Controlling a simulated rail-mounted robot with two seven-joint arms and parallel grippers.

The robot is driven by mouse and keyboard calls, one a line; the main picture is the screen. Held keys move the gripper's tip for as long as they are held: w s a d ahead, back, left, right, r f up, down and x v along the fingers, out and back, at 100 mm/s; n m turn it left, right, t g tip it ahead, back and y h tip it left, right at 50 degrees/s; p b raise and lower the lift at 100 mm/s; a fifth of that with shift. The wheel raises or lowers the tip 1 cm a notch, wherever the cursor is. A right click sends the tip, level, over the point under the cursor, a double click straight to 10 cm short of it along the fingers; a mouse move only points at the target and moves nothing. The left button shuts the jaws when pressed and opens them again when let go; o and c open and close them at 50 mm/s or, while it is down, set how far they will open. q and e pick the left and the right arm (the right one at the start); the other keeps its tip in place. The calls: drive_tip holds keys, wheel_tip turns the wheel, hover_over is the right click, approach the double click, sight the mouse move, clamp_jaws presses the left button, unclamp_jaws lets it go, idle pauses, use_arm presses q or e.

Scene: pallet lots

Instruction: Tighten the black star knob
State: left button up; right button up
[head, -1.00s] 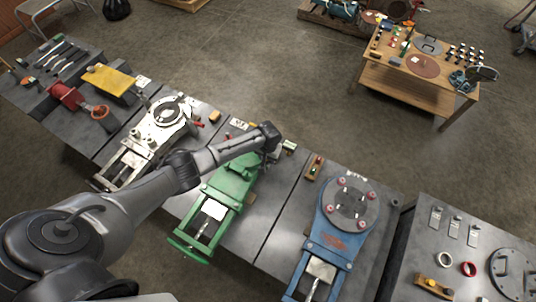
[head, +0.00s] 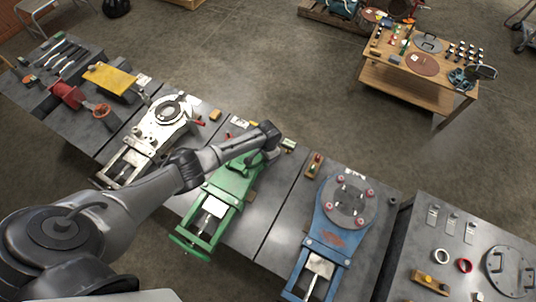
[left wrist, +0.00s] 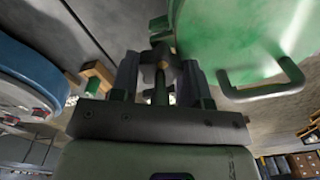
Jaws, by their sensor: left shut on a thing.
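My left gripper (left wrist: 160,82) shows in the left wrist view, its two fingers closed on a dark knob (left wrist: 160,64) with a brownish middle. The knob sits on a green rod or stem, beside a large green disc (left wrist: 245,35) with a handle. In the head view my left arm reaches over the green fixture (head: 235,182), and its wrist end hides the gripper and the knob there. The knob's star shape is partly hidden by the fingers. I cannot tell how tight it is. My right gripper is in neither view.
A pale fixture (head: 160,125) stands left of the green one, and a blue fixture (head: 333,238) stands right. A wooden table (head: 408,82) with small parts stands at the back right.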

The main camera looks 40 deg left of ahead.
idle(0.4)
use_arm(q)
drive_tip(key=o, duration=0.9)
wheel_tip(320, 180, up, 13)
drive_tip(key=p, duration=0.3)
drive_tip(key=shift+r, duration=0.4)
